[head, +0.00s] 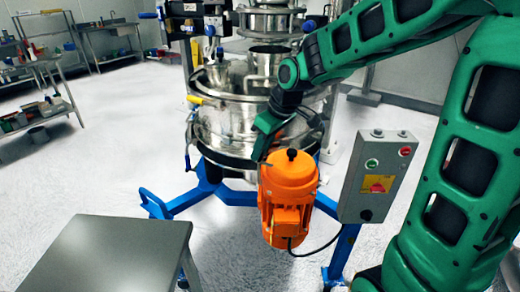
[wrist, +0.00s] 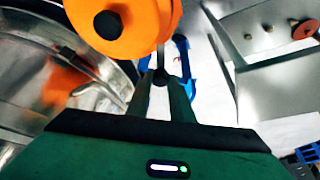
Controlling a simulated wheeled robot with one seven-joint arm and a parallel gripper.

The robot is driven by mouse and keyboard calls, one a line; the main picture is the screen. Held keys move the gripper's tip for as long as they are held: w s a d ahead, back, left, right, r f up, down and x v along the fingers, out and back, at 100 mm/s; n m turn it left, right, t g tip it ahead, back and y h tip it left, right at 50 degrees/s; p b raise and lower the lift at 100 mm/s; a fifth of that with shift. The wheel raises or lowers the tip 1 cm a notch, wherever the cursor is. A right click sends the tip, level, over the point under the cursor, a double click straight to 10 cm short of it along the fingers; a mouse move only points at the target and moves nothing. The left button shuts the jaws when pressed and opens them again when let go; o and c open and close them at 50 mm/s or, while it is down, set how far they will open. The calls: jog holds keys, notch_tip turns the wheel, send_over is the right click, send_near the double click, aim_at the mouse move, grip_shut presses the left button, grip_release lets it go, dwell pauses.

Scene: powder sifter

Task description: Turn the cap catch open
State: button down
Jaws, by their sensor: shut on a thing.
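My gripper (head: 262,150) reaches down beside the sifter's steel bowl (head: 226,125), just behind and left of the orange motor in the head view. In the wrist view my gripper (wrist: 161,84) has its two fingers close together around a small dark knob, the cap catch (wrist: 161,77). A thin grey rod shows just beyond the knob. The catch is small, and its turn angle cannot be read. In the head view I cannot make out the catch.
The orange motor (head: 288,195) stands close to my gripper and fills the upper left of the wrist view. A grey control box (head: 377,178) is to its right. Blue legs (head: 205,185) spread below. A grey table (head: 115,255) is at front left; open floor lies beyond.

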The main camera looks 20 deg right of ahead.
jog(key=m+h, duration=0.1)
jog(key=m, duration=0.2)
jog(key=m+t+h, duration=0.1)
jog(key=m, duration=0.2)
jog(key=shift+w+a+r+m, duration=0.1)
jog(key=shift+a+m, duration=0.1)
jog(key=shift+m, duration=0.1)
jog(key=m+h, duration=0.1)
jog(key=m, duration=0.2)
jog(key=m+h, duration=0.1)
jog(key=m, duration=0.2)
jog(key=shift+a+g+h, duration=0.2)
jog(key=shift+g+h, duration=0.1)
jog(key=shift+w+m, duration=0.1)
jog(key=shift+m, duration=0.2)
jog(key=c, duration=1.6)
grip_release()
jog(key=v, duration=1)
jog(key=shift+a+r, duration=0.15)
jog(key=shift+r, duration=0.15)
